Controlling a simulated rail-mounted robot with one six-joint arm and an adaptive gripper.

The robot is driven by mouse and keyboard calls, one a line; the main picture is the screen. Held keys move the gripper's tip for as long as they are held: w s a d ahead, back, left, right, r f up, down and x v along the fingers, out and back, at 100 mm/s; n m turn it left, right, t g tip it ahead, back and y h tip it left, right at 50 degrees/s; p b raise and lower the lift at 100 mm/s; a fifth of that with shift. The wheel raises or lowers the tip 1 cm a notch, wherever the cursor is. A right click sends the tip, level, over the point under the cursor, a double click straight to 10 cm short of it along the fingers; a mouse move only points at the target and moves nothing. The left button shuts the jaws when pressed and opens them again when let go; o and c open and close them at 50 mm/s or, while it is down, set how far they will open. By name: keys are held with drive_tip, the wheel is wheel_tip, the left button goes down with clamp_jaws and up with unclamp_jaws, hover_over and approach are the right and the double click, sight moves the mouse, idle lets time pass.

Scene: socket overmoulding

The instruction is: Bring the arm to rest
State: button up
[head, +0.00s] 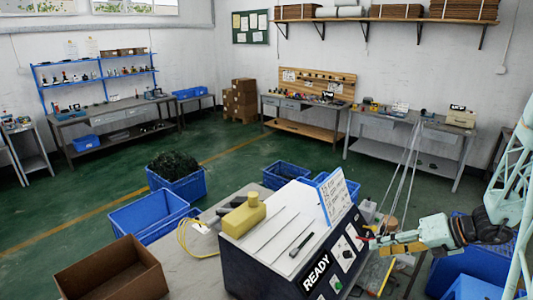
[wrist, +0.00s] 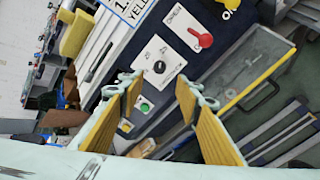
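My gripper (head: 380,242) is in front of the right side of the dark machine (head: 262,262) in the head view. In the wrist view its two yellow-padded fingers (wrist: 160,88) stand apart with nothing held between them. Beyond them is the machine's front panel, with a black knob (wrist: 158,67), a red lever (wrist: 204,40) and a green button (wrist: 145,105). The arm reaches in from the right edge of the head view. I cannot tell the exact gap between fingertips and panel.
A yellow block (head: 243,216) sits on the machine top, beside a sign board (head: 334,194). Blue crates (head: 150,213) and an open cardboard box (head: 108,275) stand to the left. More blue bins (head: 470,262) lie below my arm. Green floor (head: 75,200) is open at the left.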

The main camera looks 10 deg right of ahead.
drive_tip(key=s+a+r+n+g+b, duration=0.2)
drive_tip(key=s+a+r+n+b, duration=0.15)
drive_tip(key=a+r+n, duration=0.35)
drive_tip(key=s+a+r+n+g+h+b, duration=0.1)
drive_tip(key=s+a+r+n+b, duration=0.25)
drive_tip(key=a, duration=0.55)
drive_tip(key=s+a+r+n+g+b, duration=0.1)
drive_tip(key=s+a+r+n+g, duration=0.1)
drive_tip(key=s+a+r+n, duration=0.4)
drive_tip(key=s+a+n+t+h+b, duration=0.1)
drive_tip(key=s+a+n+h+b, duration=0.2)
drive_tip(key=s+n, duration=0.8)
drive_tip(key=s+a+r+n+t+h+b, duration=0.1)
drive_tip(key=s+a+n+h+b, duration=0.2)
drive_tip(key=s+n+b, duration=0.4)
drive_tip(key=shift+s+a+n, duration=0.7)
drive_tip(key=shift+s+n, duration=1.35)
drive_tip(key=shift+s, duration=0.15)
drive_tip(key=shift+r, duration=0.1)
